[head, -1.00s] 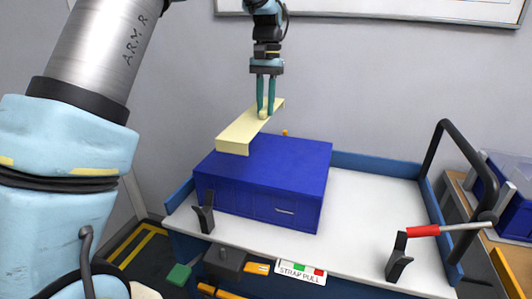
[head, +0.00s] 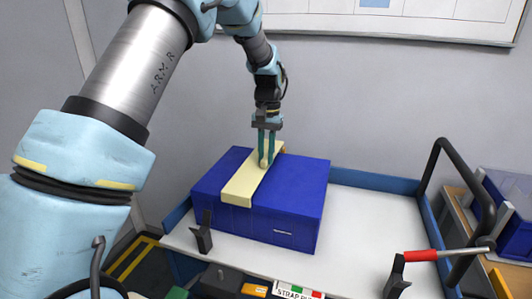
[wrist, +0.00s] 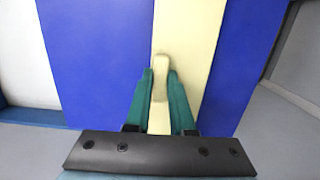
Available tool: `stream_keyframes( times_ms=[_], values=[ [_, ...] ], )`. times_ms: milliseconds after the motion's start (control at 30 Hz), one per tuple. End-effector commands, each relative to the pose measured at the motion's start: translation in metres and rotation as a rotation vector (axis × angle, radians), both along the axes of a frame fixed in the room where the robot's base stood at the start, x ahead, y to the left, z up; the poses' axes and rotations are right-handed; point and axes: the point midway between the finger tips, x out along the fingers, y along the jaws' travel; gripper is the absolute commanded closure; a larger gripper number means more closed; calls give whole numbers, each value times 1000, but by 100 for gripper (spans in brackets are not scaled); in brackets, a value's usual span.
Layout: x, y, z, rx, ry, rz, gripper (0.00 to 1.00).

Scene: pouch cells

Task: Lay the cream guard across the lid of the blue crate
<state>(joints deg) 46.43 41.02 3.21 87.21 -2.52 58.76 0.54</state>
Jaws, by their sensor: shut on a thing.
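The blue crate (head: 300,190) sits on the white top of a cart, its lid flat and facing up. The cream guard (head: 243,186) lies across the lid from back to front, left of the middle, its front end bent down over the crate's front edge. My gripper (head: 266,163) is over the back half of the guard, shut on its knob. In the wrist view the teal fingers (wrist: 160,95) pinch the cream knob, and the guard (wrist: 187,45) runs between blue areas of the lid (wrist: 95,50). Whether the guard's underside fully touches the lid I cannot tell.
The cart top (head: 370,215) is clear right of the crate. Black clamps (head: 202,232) stand at its front edge, with a red-handled lever (head: 422,255) at the right one. A black rail (head: 437,180) rises at the right end. Another blue crate (head: 515,215) stands far right.

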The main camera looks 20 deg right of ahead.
Motion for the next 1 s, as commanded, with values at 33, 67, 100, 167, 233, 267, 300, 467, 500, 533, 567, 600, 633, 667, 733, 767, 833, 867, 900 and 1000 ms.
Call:
stream_keyframes(
  times_ms=[33,67,100,167,233,267,300,467,500,533,567,600,633,667,733,767,833,867,900,1000],
  values=[
    [0,0,0,-1,-1,0,100],
    [0,0,0,-1,-1,0,100],
    [0,0,0,-1,-1,0,100],
    [0,0,-1,-1,-1,0,100],
    [0,0,-3,0,0,0,100],
    [0,0,-4,0,0,0,100],
    [0,0,-5,0,0,0,100],
    [0,0,-9,0,0,0,100],
    [0,0,-10,-1,1,0,100],
    [0,0,-11,-1,1,0,100],
    [0,0,-12,-1,1,0,100],
    [0,0,-12,-1,1,0,100],
    [0,0,-12,-1,0,0,100],
    [0,0,-12,-1,0,0,100],
    [0,0,-12,0,0,0,71],
    [0,0,-11,0,0,0,67],
    [0,0,-11,-1,1,0,59],
    [0,0,-11,-1,1,0,56],
    [0,0,-11,0,0,0,52],
    [0,0,-11,0,0,0,49]
  ],
)
